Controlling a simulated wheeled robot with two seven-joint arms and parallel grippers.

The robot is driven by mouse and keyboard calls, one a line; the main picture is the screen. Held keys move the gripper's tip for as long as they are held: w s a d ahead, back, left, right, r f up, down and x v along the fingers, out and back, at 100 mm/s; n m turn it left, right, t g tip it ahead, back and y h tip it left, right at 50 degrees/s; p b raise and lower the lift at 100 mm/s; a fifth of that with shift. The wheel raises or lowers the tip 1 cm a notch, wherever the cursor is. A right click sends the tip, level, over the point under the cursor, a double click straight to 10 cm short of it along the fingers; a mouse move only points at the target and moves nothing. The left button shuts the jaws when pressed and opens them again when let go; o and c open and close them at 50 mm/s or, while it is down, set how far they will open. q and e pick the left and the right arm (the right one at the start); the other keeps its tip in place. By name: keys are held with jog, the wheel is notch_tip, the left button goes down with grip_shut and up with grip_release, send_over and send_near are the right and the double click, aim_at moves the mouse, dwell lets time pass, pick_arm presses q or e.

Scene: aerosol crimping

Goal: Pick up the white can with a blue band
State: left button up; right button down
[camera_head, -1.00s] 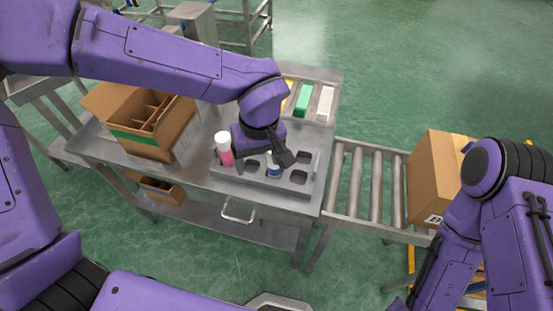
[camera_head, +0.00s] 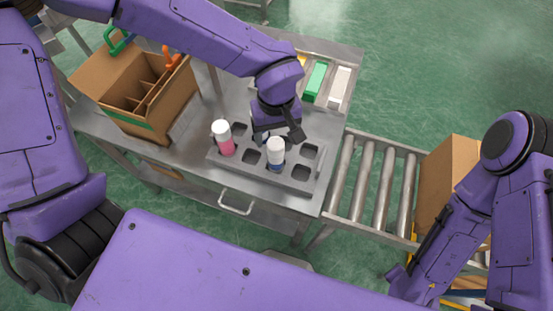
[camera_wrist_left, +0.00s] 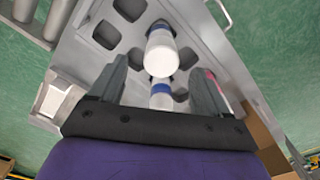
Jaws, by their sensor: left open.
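A white can with a blue band (camera_head: 276,150) stands in the grey tray (camera_head: 240,171), with its blue part low down. It also shows in the left wrist view (camera_wrist_left: 160,55), beyond my fingers. A second white can with a blue band (camera_wrist_left: 162,98) appears between the fingers there; in the head view my gripper mostly hides that spot. My left gripper (camera_head: 280,139) is open, pointing down just behind the front can. Its two fingers (camera_wrist_left: 160,85) appear on either side of the cans, with no grip on either. My right gripper is not in view.
A white and pink can (camera_head: 223,138) stands in the tray to the left. Several tray pockets are empty. A divided cardboard box (camera_head: 150,98) is at left, green and white boxes (camera_head: 317,80) behind, and a roller conveyor (camera_head: 372,185) at right.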

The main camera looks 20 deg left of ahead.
aim_at(276, 142)
pick_arm(q)
notch_tip(276, 142, down, 3)
jog(key=shift+a+f, duration=0.1)
grip_shut()
